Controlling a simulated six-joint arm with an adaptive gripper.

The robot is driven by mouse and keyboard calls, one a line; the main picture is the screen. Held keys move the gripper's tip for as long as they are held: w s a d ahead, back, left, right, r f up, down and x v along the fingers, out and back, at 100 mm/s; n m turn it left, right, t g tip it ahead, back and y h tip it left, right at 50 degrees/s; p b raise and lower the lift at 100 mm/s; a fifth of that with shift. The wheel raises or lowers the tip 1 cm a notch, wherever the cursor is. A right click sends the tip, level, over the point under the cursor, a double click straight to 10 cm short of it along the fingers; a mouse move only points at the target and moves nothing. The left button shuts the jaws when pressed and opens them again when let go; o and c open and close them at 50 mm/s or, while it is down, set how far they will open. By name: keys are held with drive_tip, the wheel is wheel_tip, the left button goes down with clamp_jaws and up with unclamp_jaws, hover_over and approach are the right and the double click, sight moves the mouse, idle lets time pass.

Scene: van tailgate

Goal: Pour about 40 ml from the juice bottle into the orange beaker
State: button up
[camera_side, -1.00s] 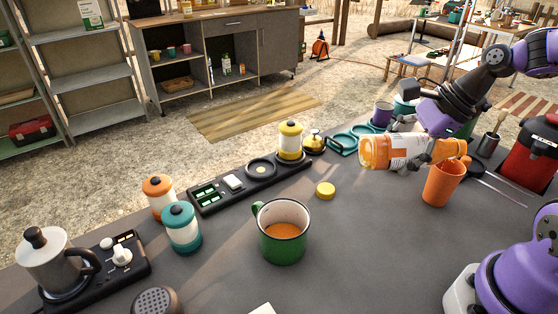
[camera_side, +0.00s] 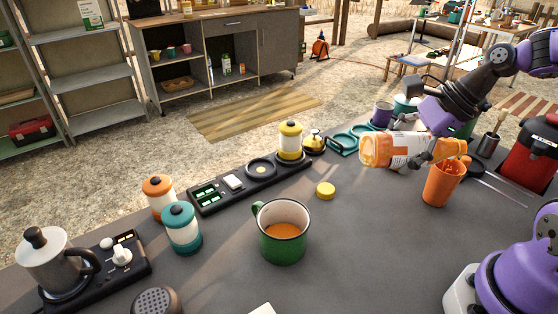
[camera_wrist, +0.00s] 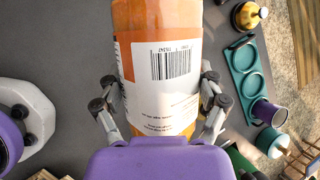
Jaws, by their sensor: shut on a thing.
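The juice bottle (camera_side: 385,151) lies almost level in the side view, its mouth end to the right over the orange beaker. Its orange body and white barcode label (camera_wrist: 165,80) fill the middle of the wrist view. My gripper (camera_side: 422,157) is shut on the bottle, with fingers on both sides of it in the wrist view. The orange beaker (camera_side: 440,185) stands upright on the table below the bottle's mouth. Orange juice shows at the mouth above the beaker's rim. The level inside the beaker is hidden.
A green mug (camera_side: 282,245) with orange liquid stands mid-table. A yellow cap (camera_side: 325,190) lies behind it. A red and black machine (camera_side: 533,150) and a dark brush pot (camera_side: 488,146) stand right of the beaker. Teal holders (camera_side: 350,138) lie behind the bottle.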

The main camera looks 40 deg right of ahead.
drive_tip(key=shift+w, duration=0.1)
idle(0.3)
drive_tip(key=shift+a+f+h, duration=0.15)
drive_tip(key=shift+f+h, duration=0.15)
drive_tip(key=shift+f, duration=0.1)
drive_tip(key=shift+f+n+g+h, duration=0.3)
drive_tip(key=shift+f+g+h, duration=0.3)
drive_tip(key=shift+f+h, duration=0.65)
drive_tip(key=shift+d+f+g+h+b, duration=0.3)
drive_tip(key=shift+g+h+b, duration=0.1)
drive_tip(key=shift+h+b, duration=0.25)
